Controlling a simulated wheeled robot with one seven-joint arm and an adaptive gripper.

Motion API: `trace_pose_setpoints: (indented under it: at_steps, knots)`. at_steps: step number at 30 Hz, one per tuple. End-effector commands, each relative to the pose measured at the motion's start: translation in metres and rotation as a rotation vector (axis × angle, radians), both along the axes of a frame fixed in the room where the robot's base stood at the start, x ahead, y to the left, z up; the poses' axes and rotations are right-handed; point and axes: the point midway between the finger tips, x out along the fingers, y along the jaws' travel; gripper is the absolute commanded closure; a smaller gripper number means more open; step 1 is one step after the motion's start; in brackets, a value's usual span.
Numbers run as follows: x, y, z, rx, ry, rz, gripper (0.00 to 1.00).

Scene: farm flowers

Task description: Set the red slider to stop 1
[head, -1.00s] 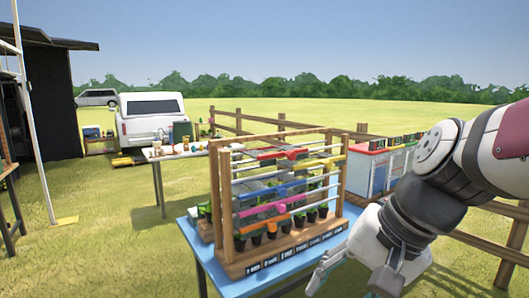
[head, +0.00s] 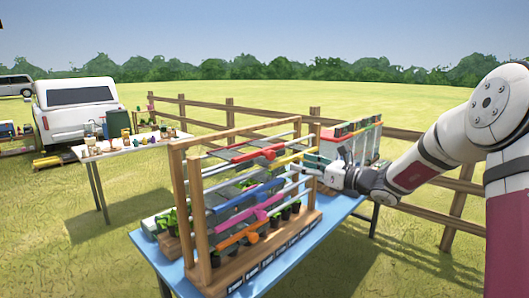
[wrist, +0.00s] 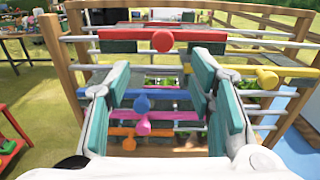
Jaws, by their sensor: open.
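The red slider (head: 258,153) sits on one of the upper rods of a wooden rack (head: 178,205). In the wrist view its round red knob (wrist: 162,41) stands out in front of the red bar, beyond my fingertips and near the middle. My gripper (head: 312,166) is at the right end of the rack at about the height of the upper rods. In the wrist view my gripper (wrist: 160,72) is open, with teal pads on either side and nothing held between them. Dark labels (head: 282,252) line the base; I cannot read the stop numbers.
Lower rods carry yellow (wrist: 268,79), blue (wrist: 142,103), pink (wrist: 143,126) and orange (wrist: 128,142) sliders. Potted plants (head: 296,206) stand inside the rack on a blue table (head: 345,208). A red-and-white box (head: 360,142) is behind my gripper. A wooden fence (head: 220,125) runs behind.

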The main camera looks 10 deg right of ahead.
Motion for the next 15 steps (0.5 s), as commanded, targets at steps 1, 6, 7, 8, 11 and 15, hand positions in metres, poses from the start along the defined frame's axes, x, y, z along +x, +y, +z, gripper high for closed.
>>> trace_pose_setpoints:
  at_steps: [1, 6, 7, 8, 11, 15]
  knots:
    - [0.002, -0.002, 0.0, 0.012, 0.002, -0.007, 0.51]
    - [0.016, 0.006, 0.0, 0.016, 0.002, -0.009, 0.51]
    - [0.019, 0.01, 0.0, 0.017, 0.001, -0.008, 0.51]
    - [0.023, 0.013, 0.0, 0.016, 0.0, -0.007, 0.51]
    - [0.039, 0.025, 0.0, 0.015, 0.0, -0.005, 0.51]
    - [0.062, 0.041, 0.0, 0.014, 0.001, -0.006, 0.51]
